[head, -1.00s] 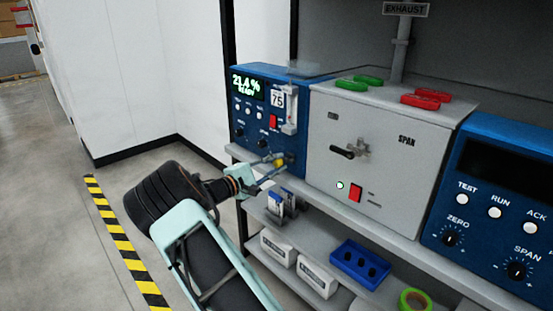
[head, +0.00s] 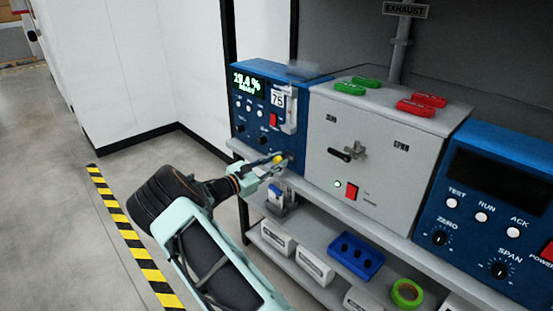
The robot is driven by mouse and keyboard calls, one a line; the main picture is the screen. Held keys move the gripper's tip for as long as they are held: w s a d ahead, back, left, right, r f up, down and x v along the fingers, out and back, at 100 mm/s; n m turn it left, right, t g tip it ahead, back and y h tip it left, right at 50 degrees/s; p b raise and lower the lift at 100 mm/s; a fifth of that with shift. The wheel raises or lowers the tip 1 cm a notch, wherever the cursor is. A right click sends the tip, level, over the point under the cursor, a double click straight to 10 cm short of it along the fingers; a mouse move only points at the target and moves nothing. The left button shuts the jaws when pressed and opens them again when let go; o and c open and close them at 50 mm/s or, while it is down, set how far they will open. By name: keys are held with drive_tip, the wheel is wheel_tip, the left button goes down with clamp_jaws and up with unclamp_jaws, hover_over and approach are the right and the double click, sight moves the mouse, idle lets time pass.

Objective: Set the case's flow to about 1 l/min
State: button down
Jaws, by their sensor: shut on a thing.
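The blue analyser case (head: 244,121) stands at the left end of the upper shelf. Its lit green display (head: 249,81) shows a percent reading, blurred. A clear upright flow tube (head: 289,108) is on the right of its front; its level is too small to read. My gripper (head: 282,161) is at the lower right of this front, below the tube. It is shut on a small knob (head: 289,156), mostly hidden by the fingers. A small yellow part (head: 278,159) shows between the fingers.
A grey case (head: 378,133) with a black lever stands close on the right, with red and green clips on top. Another blue unit (head: 497,190) is beyond it. The lower shelf holds a blue rack (head: 356,257), white boxes and green tape (head: 407,292).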

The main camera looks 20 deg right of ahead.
drive_tip(key=shift+n, duration=0.5)
drive_tip(key=c, duration=1.7)
unclamp_jaws()
drive_tip(key=v, duration=1.2)
